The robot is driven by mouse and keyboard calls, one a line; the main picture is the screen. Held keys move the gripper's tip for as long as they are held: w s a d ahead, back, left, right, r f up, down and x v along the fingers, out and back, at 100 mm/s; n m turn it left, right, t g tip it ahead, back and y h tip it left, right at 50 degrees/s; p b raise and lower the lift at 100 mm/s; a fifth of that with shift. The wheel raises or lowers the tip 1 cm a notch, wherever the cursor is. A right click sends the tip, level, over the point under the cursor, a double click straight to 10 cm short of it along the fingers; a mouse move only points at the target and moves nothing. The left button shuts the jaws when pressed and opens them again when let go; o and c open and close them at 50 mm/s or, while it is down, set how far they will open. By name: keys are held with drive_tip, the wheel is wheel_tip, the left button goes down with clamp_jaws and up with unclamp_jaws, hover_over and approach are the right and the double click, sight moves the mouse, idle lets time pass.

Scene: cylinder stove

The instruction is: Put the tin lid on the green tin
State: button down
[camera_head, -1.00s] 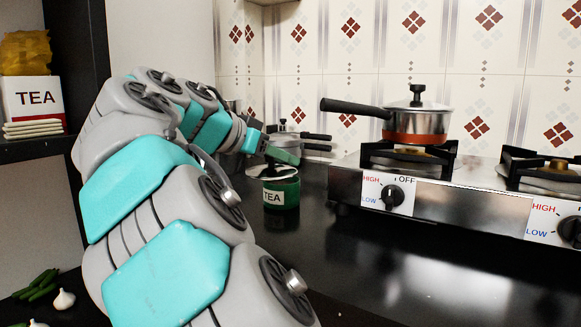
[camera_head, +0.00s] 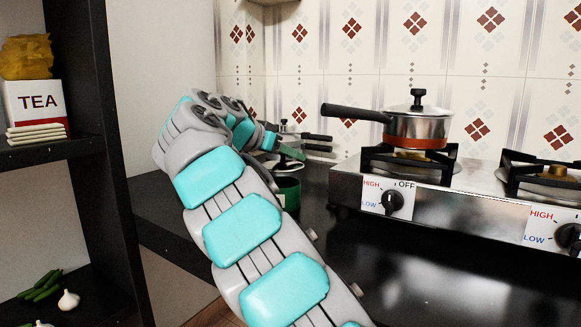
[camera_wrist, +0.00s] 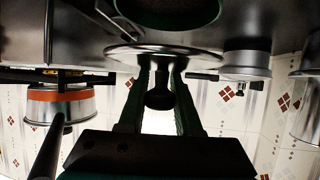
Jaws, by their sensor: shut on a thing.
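The green tin (camera_head: 289,196) stands on the black counter, partly behind my arm in the head view. Its dark open top shows, and its TEA label is hidden. Part of the tin also shows at the top of the wrist view (camera_wrist: 166,12). My gripper (camera_head: 290,160) is shut on the dark knob of the tin lid; the wrist view shows the two green fingers (camera_wrist: 160,92) around the knob. The round metal tin lid (camera_wrist: 165,53) is held above the counter, apart from the tin. In the head view the lid is small and partly hidden.
A stove (camera_head: 450,215) with a lidded pot (camera_head: 415,128) stands to the right of the tin. Another metal pan (camera_head: 315,150) is behind my gripper. A dark shelf (camera_head: 60,150) is at the left. The counter front right is clear.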

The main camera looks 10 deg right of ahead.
sight(289, 166)
drive_tip(key=shift+f, duration=1.65)
drive_tip(key=shift+f+b, duration=0.1)
drive_tip(key=shift+b, duration=0.2)
drive_tip(key=shift+f, duration=0.15)
drive_tip(key=c, duration=0.6)
unclamp_jaws()
drive_tip(key=shift+r, duration=0.25)
drive_tip(key=shift+s+a+r, duration=0.15)
drive_tip(key=shift+s+a, duration=0.05)
drive_tip(key=shift+a, duration=0.05)
drive_tip(key=v, duration=1.1)
drive_tip(key=shift+a+p, duration=0.15)
drive_tip(key=shift+p, duration=0.3)
